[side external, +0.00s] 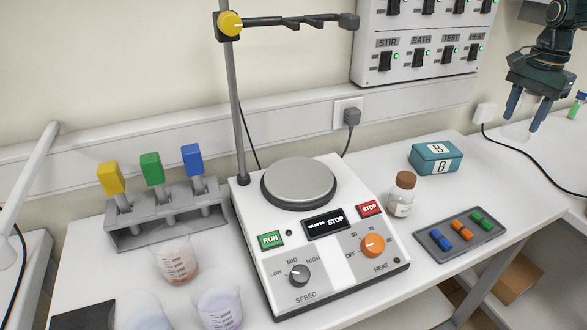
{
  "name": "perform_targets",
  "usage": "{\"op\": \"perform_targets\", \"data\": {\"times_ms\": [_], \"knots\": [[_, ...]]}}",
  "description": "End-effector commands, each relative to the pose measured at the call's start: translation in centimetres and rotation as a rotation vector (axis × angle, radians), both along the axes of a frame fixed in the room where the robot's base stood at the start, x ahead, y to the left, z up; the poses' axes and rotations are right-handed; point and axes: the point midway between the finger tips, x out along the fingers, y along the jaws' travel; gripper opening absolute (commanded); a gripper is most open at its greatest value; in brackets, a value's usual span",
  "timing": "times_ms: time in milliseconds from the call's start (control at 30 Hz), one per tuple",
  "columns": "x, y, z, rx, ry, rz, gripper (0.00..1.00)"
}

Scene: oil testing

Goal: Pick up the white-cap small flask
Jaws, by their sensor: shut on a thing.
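My gripper (525,116) hangs at the upper right, pointing down, above the right end of the bench. Its two blue fingers stand apart. A small clear bottle with a brown cap (402,194) stands upright on the bench to the right of the hot plate, well left of and below my gripper.
The hot plate stirrer (335,270) fills the middle, with a clamp stand (236,110) behind. A teal box (435,157), a grey tray (461,236), a rack (168,230) and several beakers stand around it. A black cable (520,158) runs below my gripper.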

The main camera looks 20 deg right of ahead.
Motion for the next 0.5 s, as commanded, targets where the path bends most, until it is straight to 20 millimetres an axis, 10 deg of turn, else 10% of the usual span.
{"op": "perform_targets", "data": {"times_ms": [500], "knots": [[0.0,0.0,3.7,0.0,0.0,0.0,0.23]]}}
